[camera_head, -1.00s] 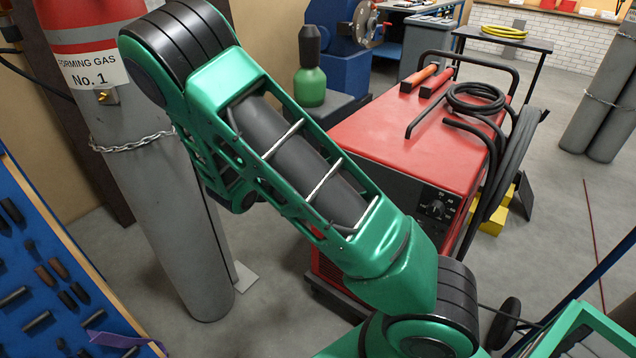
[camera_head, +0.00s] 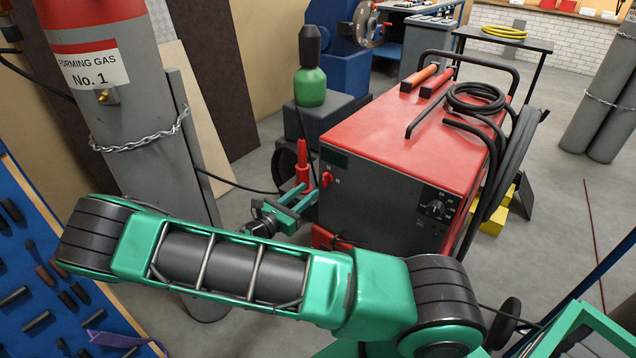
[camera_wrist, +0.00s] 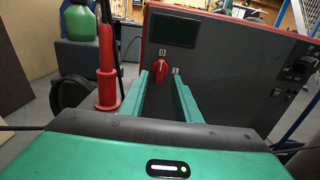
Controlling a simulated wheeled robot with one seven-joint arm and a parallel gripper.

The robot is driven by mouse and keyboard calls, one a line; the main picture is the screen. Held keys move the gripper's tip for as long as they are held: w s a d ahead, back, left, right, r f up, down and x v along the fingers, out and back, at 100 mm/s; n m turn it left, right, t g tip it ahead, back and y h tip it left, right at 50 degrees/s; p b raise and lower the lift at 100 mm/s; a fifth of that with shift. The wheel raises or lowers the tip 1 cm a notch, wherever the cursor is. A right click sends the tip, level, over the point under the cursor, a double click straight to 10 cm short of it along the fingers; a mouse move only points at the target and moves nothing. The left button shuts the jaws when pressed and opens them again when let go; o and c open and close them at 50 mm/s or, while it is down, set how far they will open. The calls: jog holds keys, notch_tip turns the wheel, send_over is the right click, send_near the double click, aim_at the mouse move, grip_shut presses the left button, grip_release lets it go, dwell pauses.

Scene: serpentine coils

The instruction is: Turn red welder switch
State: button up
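The red welder (camera_head: 410,120) has a dark front panel with a small red switch (camera_head: 327,179) at its upper left. In the wrist view the red switch (camera_wrist: 160,70) sits below a dark display, with its grip roughly upright. My gripper (camera_head: 311,191) is open and empty, its two green fingers pointing at the panel. In the wrist view the fingertips of my gripper (camera_wrist: 162,76) lie to either side of the switch, which shows in the gap between them. The fingers appear just short of the switch; contact cannot be told.
A red upright handle (camera_wrist: 106,65) stands close to the left of my fingers. A black knob (camera_head: 436,208) is on the panel's right side. A gas cylinder (camera_head: 150,150) stands left, and a green bottle (camera_head: 310,85) behind. Cables lie on the welder.

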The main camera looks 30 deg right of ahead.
aim_at(323, 178)
jog(key=x, duration=0.7)
jog(key=shift+w+d, duration=0.1)
jog(key=shift+d, duration=0.2)
jog(key=shift+f, duration=0.1)
grip_shut()
